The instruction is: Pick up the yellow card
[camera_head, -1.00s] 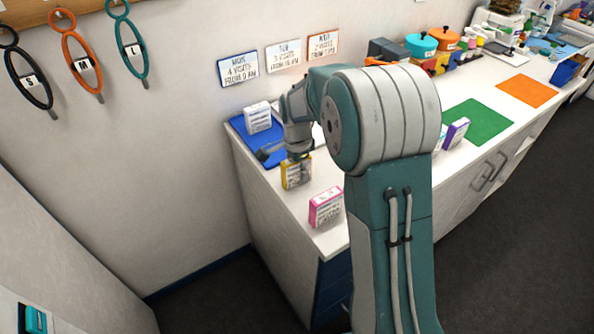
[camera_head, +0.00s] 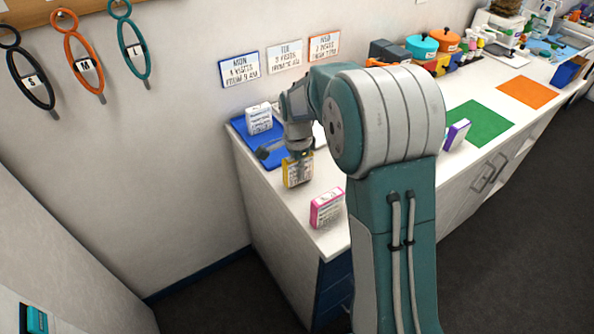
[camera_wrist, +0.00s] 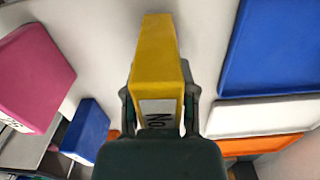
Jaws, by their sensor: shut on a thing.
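The yellow card (camera_head: 297,172) is a small upright box-like card with a printed white face, near the left end of the white counter. My gripper (camera_head: 298,156) is above it and shut on it, with the fingers on its two sides. In the wrist view the yellow card (camera_wrist: 157,60) stands out between the two fingers of my gripper (camera_wrist: 163,108). Part of its printed label shows there. I cannot tell whether the card still touches the counter.
A pink card (camera_head: 327,207) stands close by at the counter's front edge. A white card (camera_head: 259,118) stands on the blue mat (camera_head: 240,126) behind. A purple card (camera_head: 457,134) stands by the green mat (camera_head: 482,120). An orange mat (camera_head: 527,91) lies farther right.

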